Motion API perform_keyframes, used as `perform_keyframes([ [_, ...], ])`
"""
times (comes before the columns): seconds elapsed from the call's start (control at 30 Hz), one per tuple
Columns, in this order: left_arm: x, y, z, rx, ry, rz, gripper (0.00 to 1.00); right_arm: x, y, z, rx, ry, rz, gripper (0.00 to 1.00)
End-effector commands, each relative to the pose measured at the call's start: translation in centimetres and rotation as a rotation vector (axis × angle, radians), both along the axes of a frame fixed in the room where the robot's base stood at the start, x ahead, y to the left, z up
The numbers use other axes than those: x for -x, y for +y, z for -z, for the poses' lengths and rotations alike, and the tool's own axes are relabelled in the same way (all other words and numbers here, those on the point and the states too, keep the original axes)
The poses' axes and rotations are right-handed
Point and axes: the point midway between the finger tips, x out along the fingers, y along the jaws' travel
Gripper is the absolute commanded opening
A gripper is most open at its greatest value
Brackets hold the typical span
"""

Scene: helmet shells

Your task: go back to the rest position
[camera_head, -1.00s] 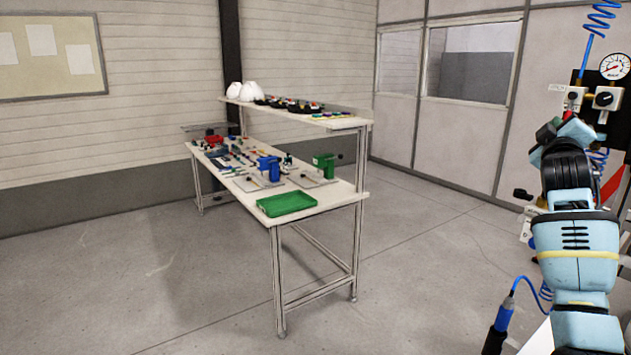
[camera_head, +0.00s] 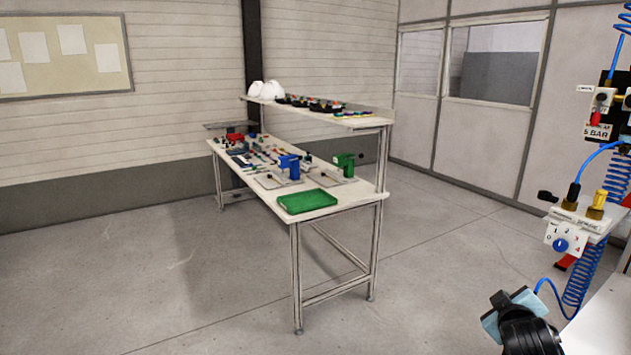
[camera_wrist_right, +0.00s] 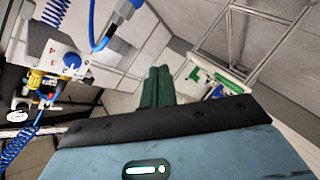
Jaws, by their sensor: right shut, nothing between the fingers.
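My right gripper (camera_wrist_right: 157,88) shows in the right wrist view as two dark green fingers pressed together, shut and empty. It is held in the air, apart from the bench and the panel. In the head view, part of my right arm (camera_head: 520,325), light blue and black, shows at the lower right; its fingers cannot be made out there. My left gripper is in neither current view.
A workbench (camera_head: 305,228) with a green tray (camera_head: 307,201), blue and green fixtures and an upper shelf (camera_head: 345,122) stands mid-room. White helmet shells (camera_head: 266,90) sit on the shelf. At right hangs an air-supply panel (camera_head: 566,236) with coiled blue hoses. The floor before the bench is clear.

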Motion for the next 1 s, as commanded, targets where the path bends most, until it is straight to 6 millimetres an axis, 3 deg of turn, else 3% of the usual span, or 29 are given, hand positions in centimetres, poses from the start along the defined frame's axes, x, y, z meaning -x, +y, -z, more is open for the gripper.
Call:
perform_keyframes([
  [0.03, 0.1, 0.0, 0.1, -0.002, 0.002, 0.001, 0.00, 1.9, 1.3, 2.7, -0.037, 0.048, -0.007, 0.00],
  [0.2, 0.2, 0.2, 0.3, -0.008, 0.006, 0.006, 0.00, 8.4, 5.4, 9.9, -0.174, 0.202, -0.013, 0.00],
  [0.37, 0.3, 0.4, 0.3, -0.012, 0.009, 0.011, 0.00, 15.7, 9.1, 15.3, -0.302, 0.353, -0.001, 0.00],
  [0.5, 0.3, 0.4, 0.3, -0.012, 0.009, 0.010, 0.00, 23.3, 12.4, 18.8, -0.422, 0.502, 0.025, 0.00],
  [0.7, 0.3, 0.3, 0.3, -0.009, 0.007, 0.008, 0.00, 32.9, 16.2, 20.9, -0.563, 0.687, 0.077, 0.00],
  [1.0, 0.1, 0.1, 0.0, -0.002, 0.003, 0.001, 0.00, 42.4, 19.6, 20.8, -0.696, 0.874, 0.150, 0.00],
])
